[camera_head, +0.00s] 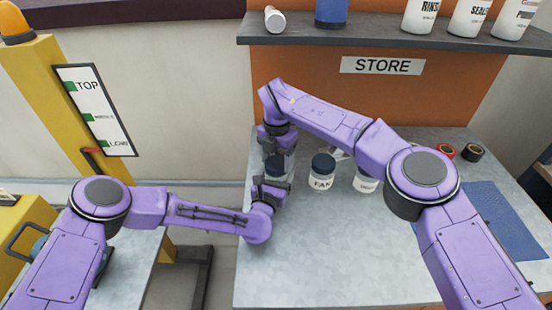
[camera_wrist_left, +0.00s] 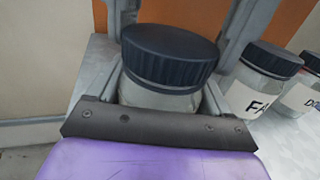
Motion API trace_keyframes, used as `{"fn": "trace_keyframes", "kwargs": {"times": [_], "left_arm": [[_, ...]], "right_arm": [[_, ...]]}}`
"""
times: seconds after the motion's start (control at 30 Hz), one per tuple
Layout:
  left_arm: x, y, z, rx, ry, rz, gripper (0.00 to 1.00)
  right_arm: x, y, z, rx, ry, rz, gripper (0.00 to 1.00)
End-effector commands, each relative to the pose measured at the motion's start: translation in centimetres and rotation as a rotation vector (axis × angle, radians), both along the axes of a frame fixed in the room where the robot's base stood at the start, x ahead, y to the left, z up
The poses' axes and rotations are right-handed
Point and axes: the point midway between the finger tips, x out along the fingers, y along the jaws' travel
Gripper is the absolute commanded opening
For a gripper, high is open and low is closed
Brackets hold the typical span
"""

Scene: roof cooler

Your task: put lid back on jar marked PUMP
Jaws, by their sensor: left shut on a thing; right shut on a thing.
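A clear jar with a dark ribbed lid stands at the left of the bench. The lid (camera_wrist_left: 170,50) is on the jar's mouth, apparently level; I cannot tell whether it is fully seated. My left gripper (camera_head: 272,186) is shut on the jar body (camera_wrist_left: 158,96), low on its sides. My right gripper (camera_head: 276,158) comes from above and is shut on the lid, with grey fingers on both sides of it. The jar's label is hidden, so PUMP cannot be read. The lid also shows in the head view (camera_head: 275,162).
A lidded FAN jar (camera_head: 322,174) stands close on the right, with another labelled jar (camera_head: 366,180) beyond it. Black and red rolls (camera_head: 446,152) and a blue mat (camera_head: 495,215) lie further right. A shelf (camera_head: 390,40) overhangs the back. The bench front is clear.

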Motion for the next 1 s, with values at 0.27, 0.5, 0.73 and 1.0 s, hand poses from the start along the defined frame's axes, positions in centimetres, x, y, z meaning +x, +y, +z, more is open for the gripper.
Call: {"fn": "trace_keyframes", "kwargs": {"times": [0.27,0.5,0.73,1.0], "left_arm": [[-0.07,-0.06,-0.07,0.002,0.002,-0.002,0.00],[-0.08,-0.07,-0.08,0.002,0.002,-0.002,0.00],[-0.09,-0.08,-0.09,0.001,0.002,-0.002,0.00],[-0.08,-0.07,-0.09,0.001,0.002,-0.002,0.00]], "right_arm": [[-0.07,-0.06,-0.02,0.001,0.000,-0.888,0.38],[-0.14,-0.02,-0.04,0.001,0.002,-1.603,0.38],[-0.15,-0.05,-0.06,0.001,0.001,-1.780,0.38],[-0.16,-0.04,-0.08,0.000,0.002,-1.778,0.95]]}}
